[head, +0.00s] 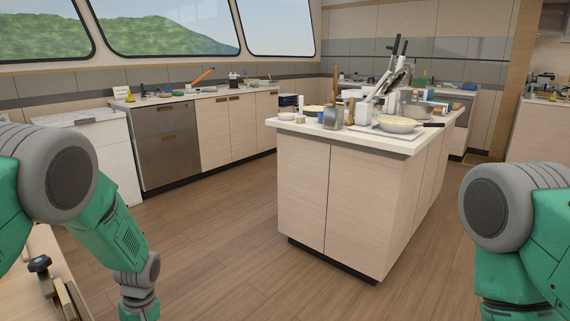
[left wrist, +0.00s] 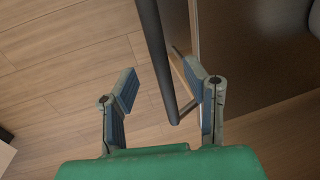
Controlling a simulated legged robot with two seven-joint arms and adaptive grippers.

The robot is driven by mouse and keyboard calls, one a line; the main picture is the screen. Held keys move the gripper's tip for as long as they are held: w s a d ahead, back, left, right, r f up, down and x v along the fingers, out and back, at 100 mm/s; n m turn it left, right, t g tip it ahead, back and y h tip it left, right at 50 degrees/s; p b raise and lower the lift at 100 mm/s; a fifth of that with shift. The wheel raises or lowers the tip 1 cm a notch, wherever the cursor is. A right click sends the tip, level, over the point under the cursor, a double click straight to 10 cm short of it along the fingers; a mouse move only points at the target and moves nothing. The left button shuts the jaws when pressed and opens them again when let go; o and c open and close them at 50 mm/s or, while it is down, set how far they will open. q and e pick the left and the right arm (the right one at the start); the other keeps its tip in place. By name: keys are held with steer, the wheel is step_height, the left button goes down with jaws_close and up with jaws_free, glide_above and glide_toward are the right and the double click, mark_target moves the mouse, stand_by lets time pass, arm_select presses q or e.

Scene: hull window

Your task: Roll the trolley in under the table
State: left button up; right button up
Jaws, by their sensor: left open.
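In the left wrist view my left gripper (left wrist: 160,72) is open. A dark round bar (left wrist: 157,55) runs down between its two fingers, closer to the right finger; I cannot tell whether it touches. The bar meets a thin frame piece near its lower end, beside a brown panel (left wrist: 255,50). It looks like a handle, perhaps the trolley's, but the whole trolley is not visible. In the head view both my arms show, but neither gripper does. I cannot identify the table for certain.
In the head view, a wooden island (head: 335,195) with a cluttered white top (head: 293,126) stands right of centre. Cabinets (head: 225,130) line the back wall below the windows. A wooden surface with a dark knob (head: 39,265) is at lower left. Floor (head: 215,245) between is clear.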

arm_select(q)
steer(key=r+p, duration=0.2)
steer(key=r, duration=0.1)
steer(key=r+p, duration=0.1)
steer(key=shift+w+d+r, duration=0.25)
steer(key=shift+w+d, duration=0.05)
steer(key=shift+w, duration=0.05)
